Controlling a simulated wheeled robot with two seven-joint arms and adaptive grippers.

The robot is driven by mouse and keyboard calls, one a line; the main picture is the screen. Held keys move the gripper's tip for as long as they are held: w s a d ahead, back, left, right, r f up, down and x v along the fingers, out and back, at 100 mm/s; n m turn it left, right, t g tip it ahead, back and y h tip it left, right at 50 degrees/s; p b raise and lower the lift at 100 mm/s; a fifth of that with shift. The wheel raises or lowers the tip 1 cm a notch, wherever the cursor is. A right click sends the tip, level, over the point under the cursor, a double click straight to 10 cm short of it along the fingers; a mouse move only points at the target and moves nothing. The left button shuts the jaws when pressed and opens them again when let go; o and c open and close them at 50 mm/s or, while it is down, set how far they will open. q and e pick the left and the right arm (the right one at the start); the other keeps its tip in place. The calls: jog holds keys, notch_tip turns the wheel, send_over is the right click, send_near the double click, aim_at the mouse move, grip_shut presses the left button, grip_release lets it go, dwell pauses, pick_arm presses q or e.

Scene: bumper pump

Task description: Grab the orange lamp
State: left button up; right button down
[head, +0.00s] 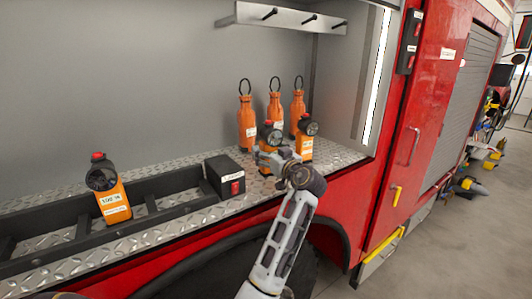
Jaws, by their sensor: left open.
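Several orange lamps with black heads stand on the metal-plate shelf. One lamp (115,203) with a white label stands in the black rack at the left. Another lamp (270,134) stands near the middle and is partly hidden by my left gripper. A third lamp (306,145) stands just to its right. My left gripper (268,159) is open at the front of the middle lamp's body, its fingers overlapping the lamp in the view. I cannot tell whether they touch it. My right gripper is not in view.
Three orange bottles with loop tops (247,122) stand behind the lamps. A black box with a red switch (225,175) stands left of my gripper. The black rack (160,215) runs along the shelf. A hook rail (290,18) hangs above. A red truck panel (425,120) is at the right.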

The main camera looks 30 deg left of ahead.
pick_arm(q)
jog(key=shift+s+d, duration=0.1)
jog(key=shift+d, duration=0.05)
jog(key=shift+c, duration=0.4)
jog(key=shift+c, duration=1.1)
jog(key=shift+r, duration=0.1)
jog(key=c, duration=1.2)
